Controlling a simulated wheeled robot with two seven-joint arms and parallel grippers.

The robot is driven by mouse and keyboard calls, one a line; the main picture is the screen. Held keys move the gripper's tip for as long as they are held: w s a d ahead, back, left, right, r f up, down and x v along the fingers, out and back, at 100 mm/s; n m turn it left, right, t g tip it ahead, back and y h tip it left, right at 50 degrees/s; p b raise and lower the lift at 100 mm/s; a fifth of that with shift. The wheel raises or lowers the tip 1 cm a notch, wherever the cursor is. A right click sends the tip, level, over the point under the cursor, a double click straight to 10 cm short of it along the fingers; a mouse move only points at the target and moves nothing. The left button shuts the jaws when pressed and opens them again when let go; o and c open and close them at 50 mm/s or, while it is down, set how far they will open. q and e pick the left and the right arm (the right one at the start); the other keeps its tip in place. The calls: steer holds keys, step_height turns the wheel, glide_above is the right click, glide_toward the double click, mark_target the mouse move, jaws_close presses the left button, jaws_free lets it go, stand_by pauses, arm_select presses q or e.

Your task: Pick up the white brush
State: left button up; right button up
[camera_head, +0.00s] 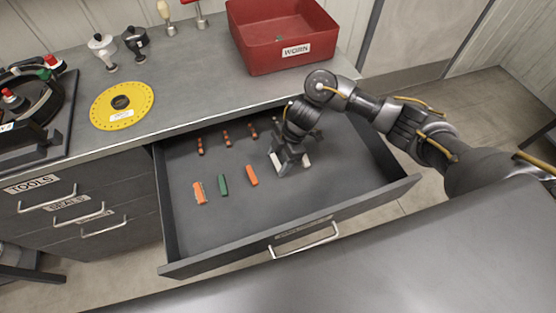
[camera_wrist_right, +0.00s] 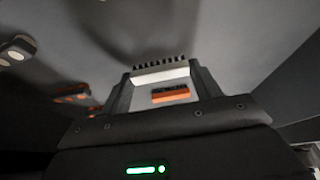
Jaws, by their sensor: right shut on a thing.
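The white brush (camera_wrist_right: 160,72) has dark bristles and lies across the fingertips of my right gripper (camera_wrist_right: 160,80) in the right wrist view. In the head view my right gripper (camera_head: 291,164) points down into the open drawer, shut on the brush. My left gripper is not in view.
The open drawer (camera_head: 340,210) also holds orange pieces (camera_head: 252,175), a green piece (camera_head: 223,185) and several small brown pieces (camera_head: 226,137) behind. A red bin (camera_head: 260,50) labelled WORN and a yellow disc (camera_head: 105,108) stand on the counter above.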

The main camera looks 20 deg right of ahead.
step_height(320, 180, up, 3)
steer(key=shift+f+p, duration=0.1)
steer(key=shift+p, duration=0.2)
steer(key=s+a+r+p, duration=0.1)
steer(key=s+r, duration=0.4)
steer(key=s, duration=0.2)
steer(key=s+r+p, duration=0.1)
steer(key=s+r, duration=0.3)
steer(key=s, duration=0.3)
steer(key=w+a+r+m+t+h, duration=0.1)
steer(key=w+a+r+m+t, duration=0.2)
steer(key=w+a+r+m, duration=0.2)
steer(key=w+r+m, duration=0.3)
steer(key=w+r, duration=0.3)
steer(key=shift+r+m, duration=0.35)
steer(key=shift+m, duration=0.05)
